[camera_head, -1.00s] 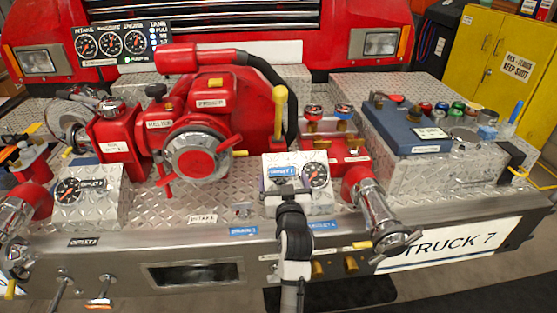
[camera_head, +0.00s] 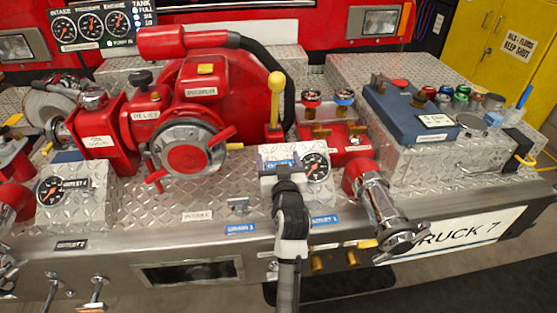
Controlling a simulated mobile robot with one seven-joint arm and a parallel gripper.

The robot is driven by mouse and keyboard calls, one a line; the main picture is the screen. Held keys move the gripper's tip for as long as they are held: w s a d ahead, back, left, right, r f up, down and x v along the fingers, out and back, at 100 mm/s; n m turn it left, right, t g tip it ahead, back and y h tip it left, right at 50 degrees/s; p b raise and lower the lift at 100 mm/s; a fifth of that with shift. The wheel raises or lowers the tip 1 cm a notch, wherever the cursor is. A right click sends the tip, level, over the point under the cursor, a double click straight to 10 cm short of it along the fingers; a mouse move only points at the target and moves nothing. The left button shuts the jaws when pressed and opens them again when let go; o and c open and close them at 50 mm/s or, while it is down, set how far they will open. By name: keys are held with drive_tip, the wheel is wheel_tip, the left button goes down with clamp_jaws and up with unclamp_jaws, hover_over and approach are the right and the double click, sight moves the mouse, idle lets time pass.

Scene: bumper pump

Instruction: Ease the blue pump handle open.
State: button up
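My gripper (camera_head: 281,168) is at the front centre, in front of the small metal box with the Outlet 1 gauge (camera_head: 315,167). My own wrist hides its fingertips, so its opening does not show. No part is plainly a blue pump handle. A dark blue strip (camera_head: 279,164) shows on the box front, partly behind my gripper; I cannot tell whether it is a label or a handle. A small grey metal piece (camera_head: 238,207) sits on the deck left of my wrist, above a blue Drain 1 label (camera_head: 241,228). I see no contact with my gripper.
The red pump (camera_head: 200,105) stands left of my arm, with a yellow-knobbed lever (camera_head: 276,100) at its right. A chrome outlet (camera_head: 382,210) juts forward on the right. A blue case (camera_head: 410,118) lies farther right. Bare diamond-plate deck lies left of my wrist.

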drive_tip(key=c, duration=0.9)
drive_tip(key=shift+s+d+r+p, duration=0.1)
drive_tip(key=shift+s+r+p, duration=0.25)
drive_tip(key=shift+r, duration=0.25)
drive_tip(key=shift+s+r+p, duration=0.25)
drive_tip(key=shift+r+p, duration=0.05)
drive_tip(key=shift+r, duration=0.3)
drive_tip(key=shift+c, duration=0.2)
drive_tip(key=o, duration=1.4)
drive_tip(key=shift+f, duration=0.1)
